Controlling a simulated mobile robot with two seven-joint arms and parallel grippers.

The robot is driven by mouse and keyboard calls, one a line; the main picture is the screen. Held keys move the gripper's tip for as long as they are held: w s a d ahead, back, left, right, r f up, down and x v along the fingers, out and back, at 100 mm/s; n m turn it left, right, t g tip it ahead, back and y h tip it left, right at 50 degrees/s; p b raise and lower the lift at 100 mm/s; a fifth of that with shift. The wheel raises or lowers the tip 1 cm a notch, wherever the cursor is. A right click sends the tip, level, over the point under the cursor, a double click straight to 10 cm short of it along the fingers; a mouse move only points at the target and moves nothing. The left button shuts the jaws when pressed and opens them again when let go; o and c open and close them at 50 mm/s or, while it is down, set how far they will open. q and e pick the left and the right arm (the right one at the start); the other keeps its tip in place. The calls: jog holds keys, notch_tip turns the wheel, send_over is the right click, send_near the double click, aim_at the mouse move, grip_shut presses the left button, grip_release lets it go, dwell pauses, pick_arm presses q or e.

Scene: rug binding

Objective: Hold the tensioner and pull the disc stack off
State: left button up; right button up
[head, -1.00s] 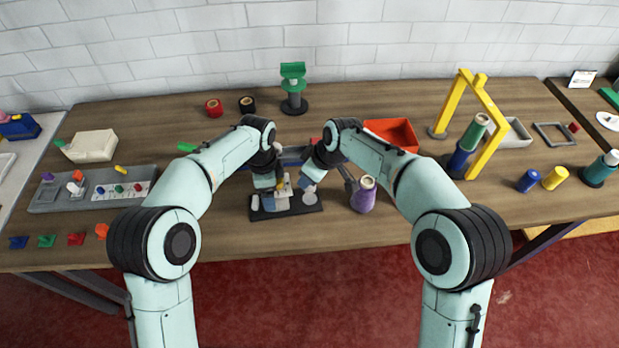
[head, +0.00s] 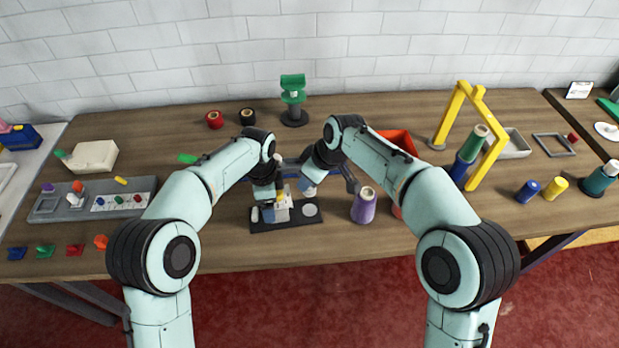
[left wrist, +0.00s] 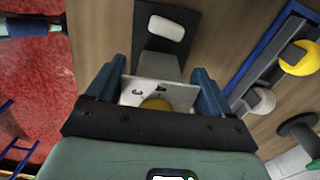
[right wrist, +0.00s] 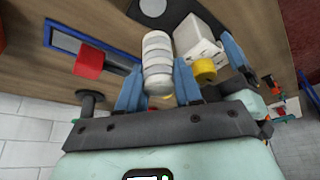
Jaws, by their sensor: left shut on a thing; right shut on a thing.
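The tensioner is a white block (head: 283,207) on a black base plate (head: 290,223), with a yellow knob (right wrist: 205,70). My left gripper (head: 268,188) is shut on the white block, which shows between its blue fingers in the left wrist view (left wrist: 158,92). The disc stack is a column of several white discs (right wrist: 157,60). My right gripper (head: 311,180) is shut on it, with a finger on each side in the right wrist view. The stack is mostly hidden in the head view. A pale round pad (head: 310,210) lies uncovered on the plate below the right gripper.
A purple cone (head: 364,206) stands close to the right of the plate. An orange-red bin (head: 398,139) is behind my right forearm, and a yellow frame (head: 489,120) stands farther right. A grey tray (head: 70,210) lies at left. The table's front edge in front of the plate is clear.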

dwell(0.3)
pick_arm(q)
jog(key=o, duration=1.2)
jog(key=shift+o, duration=0.2)
notch_tip(320, 180, up, 12)
jog(key=shift+s, duration=0.1)
